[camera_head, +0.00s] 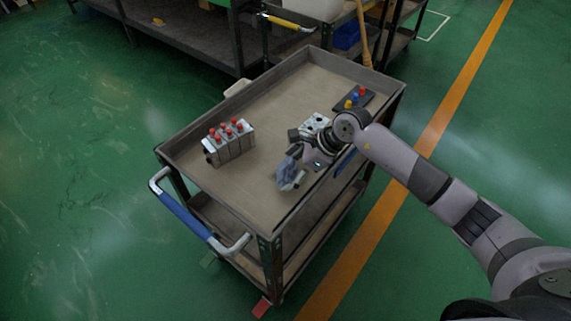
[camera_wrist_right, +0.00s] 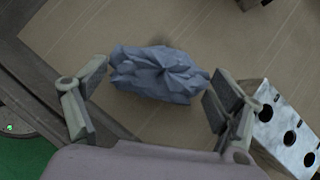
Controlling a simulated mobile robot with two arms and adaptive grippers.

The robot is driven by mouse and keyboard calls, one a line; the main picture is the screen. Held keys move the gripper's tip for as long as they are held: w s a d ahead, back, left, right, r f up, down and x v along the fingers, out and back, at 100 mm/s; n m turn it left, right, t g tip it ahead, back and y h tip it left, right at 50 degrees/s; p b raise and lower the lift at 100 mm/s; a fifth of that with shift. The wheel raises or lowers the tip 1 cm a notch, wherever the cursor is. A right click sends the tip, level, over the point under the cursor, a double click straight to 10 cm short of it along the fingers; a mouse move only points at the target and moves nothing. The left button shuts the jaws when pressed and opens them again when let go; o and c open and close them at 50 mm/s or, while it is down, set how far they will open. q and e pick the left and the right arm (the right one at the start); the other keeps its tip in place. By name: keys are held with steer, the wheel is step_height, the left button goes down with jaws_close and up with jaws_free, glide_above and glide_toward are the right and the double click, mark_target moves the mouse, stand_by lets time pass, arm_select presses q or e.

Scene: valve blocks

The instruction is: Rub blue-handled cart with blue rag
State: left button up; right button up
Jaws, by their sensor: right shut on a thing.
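The blue-handled cart (camera_head: 290,90) stands in the middle of the head view, with its blue handle (camera_head: 185,214) at the near left end. My right gripper (camera_head: 292,166) reaches in from the right over the tray's near right part. It is shut on the crumpled blue rag (camera_head: 287,171). In the wrist view the rag (camera_wrist_right: 160,75) sits between the two fingers, over the tan cart top (camera_wrist_right: 215,35). The rag is low over the top; I cannot tell whether it touches. My left gripper is not in view.
A valve block with red knobs (camera_head: 229,142) stands on the tray to the left of the rag. A silver block with holes (camera_wrist_right: 290,130) is close beside the gripper. A dark plate with coloured knobs (camera_head: 355,99) lies farther back. The tray has raised rims.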

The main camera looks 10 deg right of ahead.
mark_target(303, 188)
steer(key=shift+s+d+r+p, duration=0.1)
steer(key=shift+s+d+p, duration=0.1)
steer(key=shift+s+d, duration=0.45)
steer(key=shift+s+d+p, duration=0.15)
steer(key=shift+s+d, duration=0.3)
steer(key=shift+s, duration=0.3)
steer(key=shift+s+f, duration=0.2)
steer(key=shift+d, duration=0.1)
steer(key=shift+s, duration=0.1)
steer(key=shift+r+p, duration=0.5)
steer(key=r, duration=0.1)
steer(key=r+p, duration=0.2)
steer(key=r, duration=0.1)
steer(key=shift+s+d, duration=0.15)
steer(key=shift+d, duration=0.15)
steer(key=shift+w+a+r, duration=0.2)
steer(key=shift+r, duration=0.5)
